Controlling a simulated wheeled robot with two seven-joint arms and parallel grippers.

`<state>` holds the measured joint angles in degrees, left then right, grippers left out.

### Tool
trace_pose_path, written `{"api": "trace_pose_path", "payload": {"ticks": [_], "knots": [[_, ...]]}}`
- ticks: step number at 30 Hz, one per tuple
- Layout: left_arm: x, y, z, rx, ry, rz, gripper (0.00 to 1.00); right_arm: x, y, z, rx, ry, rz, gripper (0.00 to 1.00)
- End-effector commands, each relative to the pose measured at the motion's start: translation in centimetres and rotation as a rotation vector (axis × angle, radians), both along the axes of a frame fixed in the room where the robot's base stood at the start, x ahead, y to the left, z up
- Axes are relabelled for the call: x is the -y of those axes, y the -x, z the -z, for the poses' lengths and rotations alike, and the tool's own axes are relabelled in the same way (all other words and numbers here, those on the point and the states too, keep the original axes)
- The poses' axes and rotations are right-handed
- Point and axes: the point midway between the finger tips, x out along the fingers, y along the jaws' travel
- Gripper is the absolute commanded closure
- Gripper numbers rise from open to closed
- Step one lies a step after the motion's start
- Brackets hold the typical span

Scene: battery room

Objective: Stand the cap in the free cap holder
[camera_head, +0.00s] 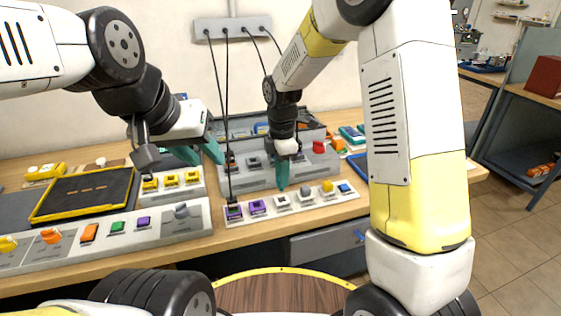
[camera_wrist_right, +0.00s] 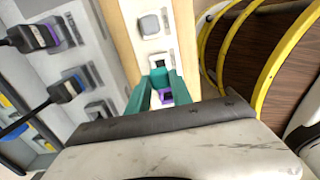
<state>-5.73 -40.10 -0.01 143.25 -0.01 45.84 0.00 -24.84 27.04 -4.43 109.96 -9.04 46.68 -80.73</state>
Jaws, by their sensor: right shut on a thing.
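My right gripper (camera_head: 282,186) points down over the front strip (camera_head: 238,220), above a pale holder (camera_head: 283,201). In the right wrist view its teal fingers (camera_wrist_right: 162,80) are closed together. It is shut on the cap, which the fingers largely hide. A purple piece with a dark middle (camera_wrist_right: 166,97) shows between the fingers; I cannot tell whether it is held or lies behind them. Another pale holder (camera_head: 305,197) sits to the right, then a yellow cap (camera_head: 327,186). My left gripper (camera_head: 200,154) is open and empty above the left panel.
Black cables (camera_head: 226,120) hang from a wall box (camera_head: 232,27) near my right gripper. A yellow-rimmed tray (camera_head: 41,217) and a panel of coloured parts (camera_head: 160,238) lie left. The wooden bench edge is in front.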

Motion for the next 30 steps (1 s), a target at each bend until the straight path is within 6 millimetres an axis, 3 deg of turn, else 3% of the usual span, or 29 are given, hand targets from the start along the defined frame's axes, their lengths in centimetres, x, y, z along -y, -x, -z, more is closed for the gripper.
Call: {"api": "trace_pose_path", "payload": {"ticks": [12,30], "knots": [[0.0,0.0,0.0,0.000,0.000,0.000,0.64,0.0,0.1,3.8,-0.001,0.000,-0.001,1.00],[0.0,0.0,0.0,0.000,0.000,0.000,0.64,0.0,0.1,4.2,0.000,0.000,0.000,1.00]]}}
